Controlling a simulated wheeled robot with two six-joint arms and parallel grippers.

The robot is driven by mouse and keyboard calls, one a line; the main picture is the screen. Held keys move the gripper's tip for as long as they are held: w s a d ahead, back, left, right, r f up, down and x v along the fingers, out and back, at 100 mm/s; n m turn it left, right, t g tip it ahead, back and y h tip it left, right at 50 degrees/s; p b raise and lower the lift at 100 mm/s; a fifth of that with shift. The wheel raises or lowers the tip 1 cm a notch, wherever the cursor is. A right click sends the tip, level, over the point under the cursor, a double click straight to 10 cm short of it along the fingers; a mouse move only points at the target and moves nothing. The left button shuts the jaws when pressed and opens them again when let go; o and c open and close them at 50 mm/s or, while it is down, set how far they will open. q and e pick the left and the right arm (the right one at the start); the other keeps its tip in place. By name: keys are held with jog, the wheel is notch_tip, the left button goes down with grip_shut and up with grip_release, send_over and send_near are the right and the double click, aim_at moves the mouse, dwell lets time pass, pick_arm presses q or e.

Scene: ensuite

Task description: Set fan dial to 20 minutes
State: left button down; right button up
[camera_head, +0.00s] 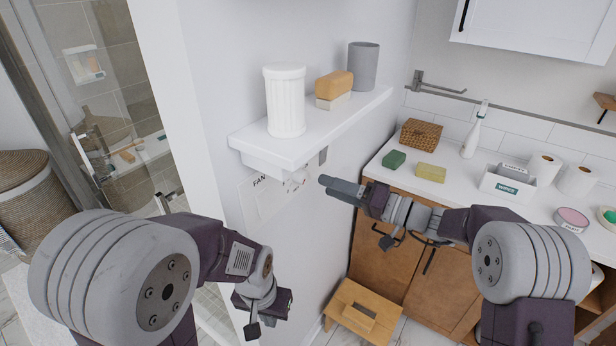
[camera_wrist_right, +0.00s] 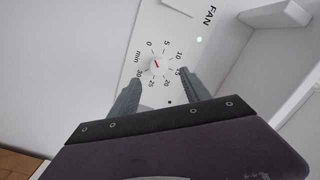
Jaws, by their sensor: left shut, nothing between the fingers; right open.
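The fan panel (camera_head: 262,203) is a white plate marked FAN on the wall below the shelf. The right wrist view shows its round white dial (camera_wrist_right: 155,66) with a minute scale from 0 to 30. A short red mark crosses the dial's middle; which number it points to is too small to tell. My right gripper (camera_head: 324,184) is open and empty, right of the panel in the head view. In the right wrist view, its fingers (camera_wrist_right: 160,77) spread on either side of the lower dial; contact cannot be told. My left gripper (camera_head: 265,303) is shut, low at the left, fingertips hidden.
A white shelf (camera_head: 310,130) juts out above the panel, bearing a fluted white jar (camera_head: 286,100), stacked soap-like blocks (camera_head: 333,90) and a grey cup (camera_head: 363,66). A counter (camera_head: 460,190) stands right; a wooden stool (camera_head: 361,312) is below.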

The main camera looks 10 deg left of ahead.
aim_at(306, 178)
jog(key=p+x, duration=0.1)
jog(key=x, duration=0.5)
jog(key=shift+w+a+p, duration=0.2)
jog(key=shift+p, duration=0.2)
jog(key=shift+w+a+f, duration=0.1)
jog(key=shift+a, duration=0.3)
jog(key=shift+w+f, duration=0.1)
grip_shut()
